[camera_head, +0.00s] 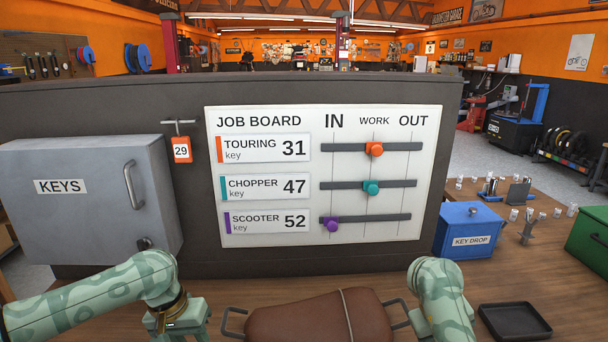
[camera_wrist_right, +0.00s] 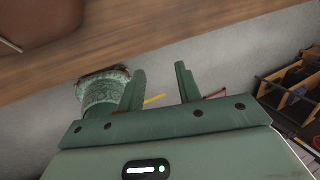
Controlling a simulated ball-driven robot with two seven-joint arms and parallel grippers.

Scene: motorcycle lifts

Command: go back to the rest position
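My left arm comes in from the left, and its gripper (camera_head: 180,325) is at the bottom edge, cut off, so its fingertips are hidden. My right arm (camera_head: 440,290) stands at the lower right of the head view; its gripper does not show there. In the right wrist view my right gripper (camera_wrist_right: 162,82) is open, its two fingers apart with nothing between them, over grey floor beside the wooden bench edge (camera_wrist_right: 130,45).
A job board (camera_head: 270,213) has orange, teal and purple sliders. A grey KEYS cabinet (camera_head: 80,215) is shut at left; an orange tag 29 (camera_head: 181,150) hangs beside it. A brown seat (camera_head: 300,322), black tray (camera_head: 515,320) and blue KEY DROP box (camera_head: 468,222) are on the bench.

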